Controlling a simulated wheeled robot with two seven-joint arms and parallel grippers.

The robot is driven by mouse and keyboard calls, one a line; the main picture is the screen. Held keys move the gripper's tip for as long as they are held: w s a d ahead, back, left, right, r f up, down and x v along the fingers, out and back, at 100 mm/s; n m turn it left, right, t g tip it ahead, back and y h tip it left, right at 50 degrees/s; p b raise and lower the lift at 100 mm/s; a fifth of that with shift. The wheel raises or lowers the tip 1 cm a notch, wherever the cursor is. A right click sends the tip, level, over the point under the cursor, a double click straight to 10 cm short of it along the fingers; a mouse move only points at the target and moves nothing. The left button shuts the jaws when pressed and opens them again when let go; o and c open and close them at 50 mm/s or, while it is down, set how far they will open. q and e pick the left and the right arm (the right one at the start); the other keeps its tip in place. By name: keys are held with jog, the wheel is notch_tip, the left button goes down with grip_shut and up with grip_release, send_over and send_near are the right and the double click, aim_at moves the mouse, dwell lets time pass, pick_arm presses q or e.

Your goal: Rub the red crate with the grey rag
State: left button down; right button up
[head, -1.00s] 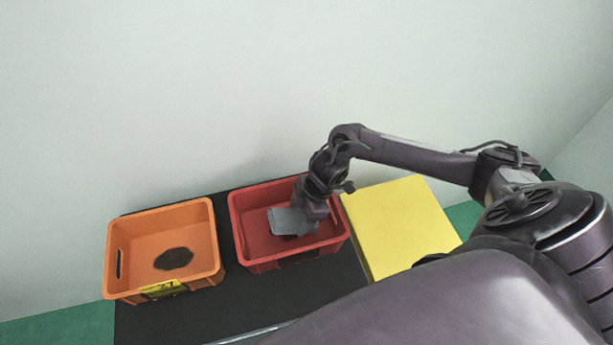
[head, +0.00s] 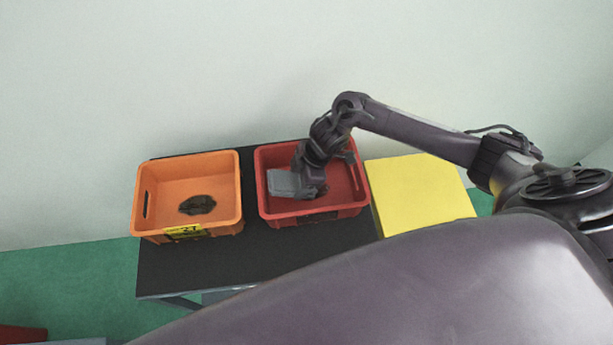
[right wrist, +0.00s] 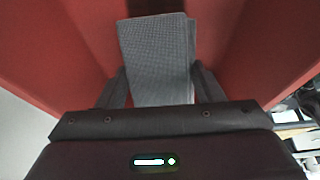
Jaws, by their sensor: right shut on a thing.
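The red crate (head: 330,212) stands on the black table, in the middle of the head view. My right gripper (head: 308,190) reaches down inside it and is shut on the grey rag (head: 284,184). In the right wrist view the grey rag (right wrist: 158,55) stands out between the two fingers (right wrist: 158,92), with the crate's red walls (right wrist: 75,50) on both sides. The rag is low in the crate; I cannot tell whether it touches the floor or a wall. My left gripper is not in view.
An orange crate (head: 190,162) with a dark patch (head: 197,204) on its floor and a yellow label stands to the left. A yellow box (head: 420,195) stands close to the right of the red crate. The black table (head: 230,268) is bare in front. A pale wall is behind.

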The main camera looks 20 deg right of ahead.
jog(key=shift+w+a, duration=0.3)
jog(key=shift+a, duration=0.55)
jog(key=shift+r, duration=0.1)
notch_tip(320, 180, up, 6)
jog(key=p, duration=0.6)
notch_tip(320, 180, up, 3)
jog(key=p, duration=0.3)
jog(key=shift+p, duration=0.3)
